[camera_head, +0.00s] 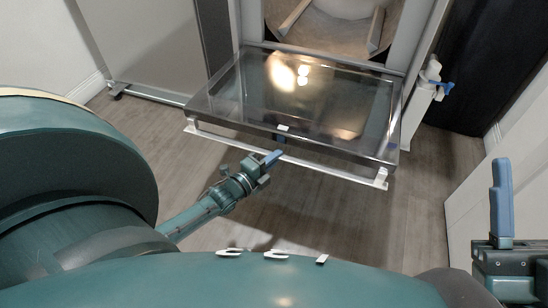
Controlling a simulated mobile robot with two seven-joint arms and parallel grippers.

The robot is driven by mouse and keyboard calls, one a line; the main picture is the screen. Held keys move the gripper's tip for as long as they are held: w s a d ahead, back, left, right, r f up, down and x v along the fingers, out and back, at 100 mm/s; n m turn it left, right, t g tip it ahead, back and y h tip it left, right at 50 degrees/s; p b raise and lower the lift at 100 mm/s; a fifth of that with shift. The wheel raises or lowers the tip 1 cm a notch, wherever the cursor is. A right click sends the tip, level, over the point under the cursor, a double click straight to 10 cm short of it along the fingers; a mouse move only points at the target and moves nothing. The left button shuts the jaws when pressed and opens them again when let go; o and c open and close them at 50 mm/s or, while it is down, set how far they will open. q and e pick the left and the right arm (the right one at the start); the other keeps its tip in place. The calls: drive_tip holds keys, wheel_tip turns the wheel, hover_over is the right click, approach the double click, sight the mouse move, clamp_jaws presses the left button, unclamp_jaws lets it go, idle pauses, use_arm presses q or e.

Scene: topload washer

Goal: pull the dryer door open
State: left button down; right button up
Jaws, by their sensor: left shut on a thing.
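The dryer door (340,95) is a dark, glossy glass panel with a metal frame. It is hinged at the bottom and swung down, lying nearly flat in front of the dryer's opening (325,30). A pale bar handle (335,171) runs along its front edge. My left gripper (277,153) is shut on the handle, left of its middle; the door edge hides part of the fingers. My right gripper (502,205) is at the lower right, away from the door. One blue finger shows upright, and its opening is not visible.
A grey panel (150,45) stands at the left of the dryer. A white fitting with a blue part (437,80) is at the right. A white panel (475,215) stands near my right gripper. Wooden floor (330,225) is clear below the door.

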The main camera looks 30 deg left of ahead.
use_arm(q)
drive_tip(key=shift+g, duration=0.6)
wheel_tip(320, 180, up, 6)
drive_tip(key=p, duration=0.8)
wheel_tip(320, 180, up, 8)
drive_tip(key=p, duration=0.9)
hover_over(283, 138)
drive_tip(key=v, duration=0.2)
drive_tip(key=shift+a+f+n+g, duration=0.1)
drive_tip(key=shift+a+n+g, duration=0.2)
drive_tip(key=shift+n+g, duration=0.1)
use_arm(e)
wheel_tip(283, 138, down, 7)
drive_tip(key=s+d+m+g+h, duration=0.1)
drive_tip(key=d+m+g+h, duration=0.1)
drive_tip(key=m+g+h, duration=0.3)
drive_tip(key=m+h, duration=0.1)
drive_tip(key=h, duration=0.3)
drive_tip(key=shift+d+r+m+g+h, duration=0.15)
drive_tip(key=shift+m+g+h, duration=0.15)
use_arm(q)
drive_tip(key=c, duration=1.6)
unclamp_jaws()
drive_tip(key=shift+o, duration=0.2)
drive_tip(key=shift+s+f, duration=0.1)
